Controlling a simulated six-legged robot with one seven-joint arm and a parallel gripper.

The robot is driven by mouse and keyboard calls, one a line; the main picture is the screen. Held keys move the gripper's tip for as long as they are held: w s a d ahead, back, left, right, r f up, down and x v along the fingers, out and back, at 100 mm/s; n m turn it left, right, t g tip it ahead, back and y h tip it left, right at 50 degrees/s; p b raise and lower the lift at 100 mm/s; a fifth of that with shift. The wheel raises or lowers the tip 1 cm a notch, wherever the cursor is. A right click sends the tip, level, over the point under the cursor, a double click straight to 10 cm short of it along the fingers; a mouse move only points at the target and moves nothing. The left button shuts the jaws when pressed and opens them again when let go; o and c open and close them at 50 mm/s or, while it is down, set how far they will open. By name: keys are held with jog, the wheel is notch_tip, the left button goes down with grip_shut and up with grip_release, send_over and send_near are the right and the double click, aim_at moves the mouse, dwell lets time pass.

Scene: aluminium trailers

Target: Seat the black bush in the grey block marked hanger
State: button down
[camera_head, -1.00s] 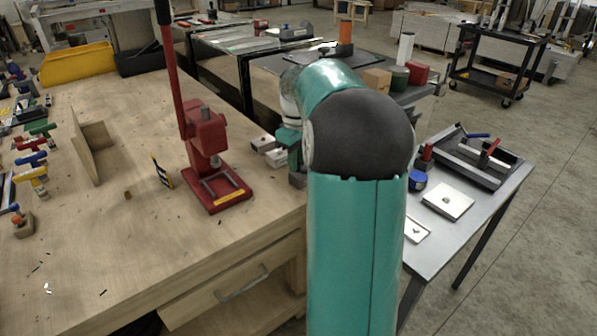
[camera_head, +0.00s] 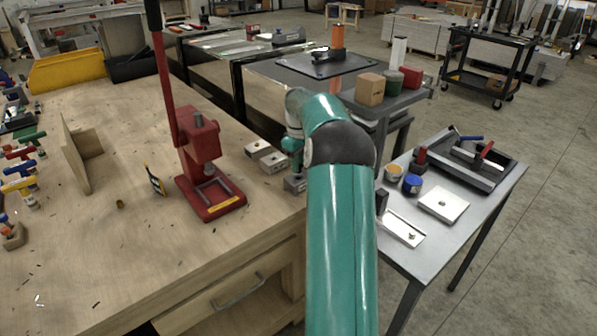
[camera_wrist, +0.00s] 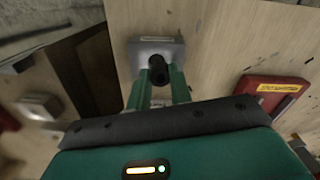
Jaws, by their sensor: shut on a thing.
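In the wrist view, the black bush (camera_wrist: 158,68) is held between the green fingertips of my gripper (camera_wrist: 160,84). The gripper is shut on it. A grey block (camera_wrist: 143,50) with a pale label strip lies right beyond the bush; the lettering is too small to read. The bush overlaps the block in this view, and I cannot tell whether its end is in the bore or above it. In the head view, the grey block (camera_head: 295,184) stands at the bench's right edge below my gripper (camera_head: 292,165), where the bush is hidden.
Two more light grey blocks (camera_head: 258,148) (camera_head: 273,162) lie just behind and left of it. A red press (camera_head: 210,195) stands to the left on the wooden bench (camera_head: 120,240). A grey side table (camera_head: 455,235) with parts is at right.

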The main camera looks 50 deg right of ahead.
jog(key=f, duration=0.3)
jog(key=shift+w+d+f, duration=0.25)
jog(key=shift+d, duration=0.05)
jog(key=shift+s+f, duration=0.1)
jog(key=shift+f, duration=0.1)
